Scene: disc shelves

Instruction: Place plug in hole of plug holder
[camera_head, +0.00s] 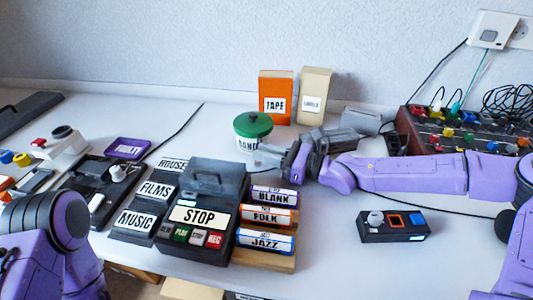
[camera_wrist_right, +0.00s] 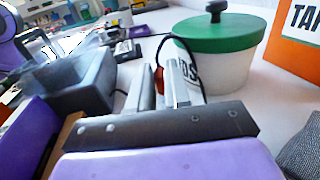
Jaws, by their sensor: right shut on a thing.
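My right gripper (camera_head: 266,157) is beside the white pot with a green lid (camera_head: 253,132), behind the cassette player. In the right wrist view, its fingers (camera_wrist_right: 166,70) are shut on a small reddish-brown piece (camera_wrist_right: 160,79) with a black cord looping up from it; this looks like the plug, mostly hidden by the fingers. No piece is clearly marked as the plug holder. A black box (camera_head: 393,226) with a grey knob, an orange-rimmed square and a blue square lies front right. A brown panel (camera_head: 412,121) with coloured knobs or plugs stands back right. My left gripper is out of view.
The grey cassette player (camera_head: 203,216) has Blank, Folk and Jazz cassettes (camera_head: 266,218) beside it. An orange TAPE box (camera_head: 276,97) and a cream box (camera_head: 313,95) stand behind. White table is clear around the black box. My right forearm crosses above the table.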

